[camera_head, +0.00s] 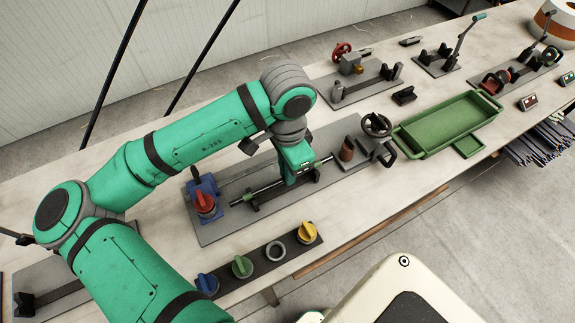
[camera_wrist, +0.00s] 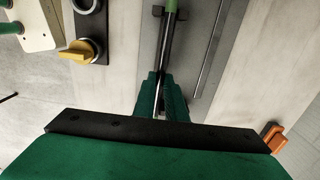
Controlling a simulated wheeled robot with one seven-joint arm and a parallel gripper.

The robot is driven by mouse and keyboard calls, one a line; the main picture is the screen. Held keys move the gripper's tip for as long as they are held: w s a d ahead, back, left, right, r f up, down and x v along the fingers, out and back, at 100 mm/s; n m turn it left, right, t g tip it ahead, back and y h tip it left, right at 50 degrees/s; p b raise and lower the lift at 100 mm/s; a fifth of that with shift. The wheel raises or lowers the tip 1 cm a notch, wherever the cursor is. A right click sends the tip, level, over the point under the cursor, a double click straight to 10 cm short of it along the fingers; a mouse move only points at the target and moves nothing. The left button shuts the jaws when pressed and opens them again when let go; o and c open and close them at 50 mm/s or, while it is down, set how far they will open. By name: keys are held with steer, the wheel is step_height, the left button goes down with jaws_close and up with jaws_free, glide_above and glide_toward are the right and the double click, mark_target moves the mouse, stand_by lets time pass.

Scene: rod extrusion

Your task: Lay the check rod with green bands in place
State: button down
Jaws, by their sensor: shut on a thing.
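The check rod (camera_head: 270,186) is a thin dark rod with green bands, lying lengthwise above the grey base plate (camera_head: 217,229). My gripper (camera_head: 291,179) is shut on it near its right part. I cannot tell whether the rod touches the rests. My fingers hide part of the rod.
A blue block with a red knob (camera_head: 204,201) stands at the plate's left end. A brown cylinder (camera_head: 347,149) and a black handwheel (camera_head: 377,124) stand at its right. A strip with coloured knobs (camera_head: 242,266) lies in front. A green tray (camera_head: 450,122) is farther right.

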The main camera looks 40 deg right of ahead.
steer(key=shift+f, duration=0.25)
stand_by(0.4)
steer(key=c, duration=1.7)
jaws_free()
step_height(320, 180, up, 11)
steer(key=shift+f, duration=0.1)
steer(key=shift+w, duration=0.1)
